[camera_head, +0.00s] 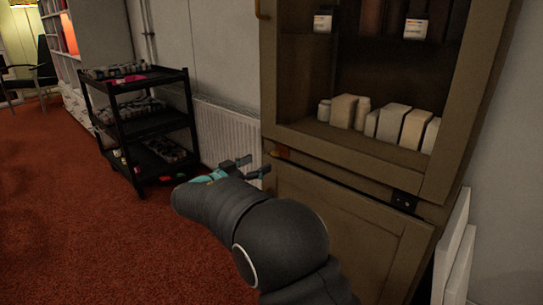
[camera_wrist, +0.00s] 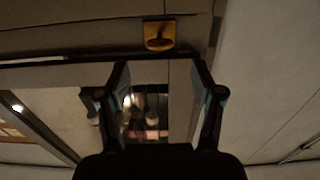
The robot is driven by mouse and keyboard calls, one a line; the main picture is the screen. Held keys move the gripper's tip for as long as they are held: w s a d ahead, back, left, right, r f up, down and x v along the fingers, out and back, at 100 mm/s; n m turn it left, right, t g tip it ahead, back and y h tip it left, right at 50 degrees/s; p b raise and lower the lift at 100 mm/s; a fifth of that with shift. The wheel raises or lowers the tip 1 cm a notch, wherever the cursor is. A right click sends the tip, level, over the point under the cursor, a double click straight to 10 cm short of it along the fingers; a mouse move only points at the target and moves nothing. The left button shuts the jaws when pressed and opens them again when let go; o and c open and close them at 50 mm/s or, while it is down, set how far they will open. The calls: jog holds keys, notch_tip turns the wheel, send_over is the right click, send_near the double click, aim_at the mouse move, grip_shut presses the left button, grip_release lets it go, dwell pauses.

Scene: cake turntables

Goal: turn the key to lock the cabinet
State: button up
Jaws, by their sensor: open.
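The olive-brown cabinet (camera_head: 359,212) stands at the right in the head view, with a lower door (camera_head: 340,225) that looks shut. A small brass-orange fitting (camera_head: 281,154) sits at the upper left of the lower door. In the wrist view a yellow brass fitting (camera_wrist: 160,36) shows at the top centre, beyond the fingertips. I cannot tell whether it is the key or a lock plate; no separate key is clear. My gripper (camera_head: 256,167) is in front of the cabinet's left edge, just left of and below the fitting. In the wrist view my gripper (camera_wrist: 162,75) is open and empty.
A black three-tier cart (camera_head: 147,124) with items stands at the left, beside a white radiator (camera_head: 227,132). Several pale blocks and jars (camera_head: 387,122) stand on the cabinet shelf. White panels (camera_head: 455,255) lean at the right. Red carpet (camera_head: 60,210) is clear at the left.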

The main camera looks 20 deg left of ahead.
aim_at(272, 156)
jog(key=x, duration=0.7)
jog(key=shift+p, duration=0.35)
jog(key=c, duration=1.1)
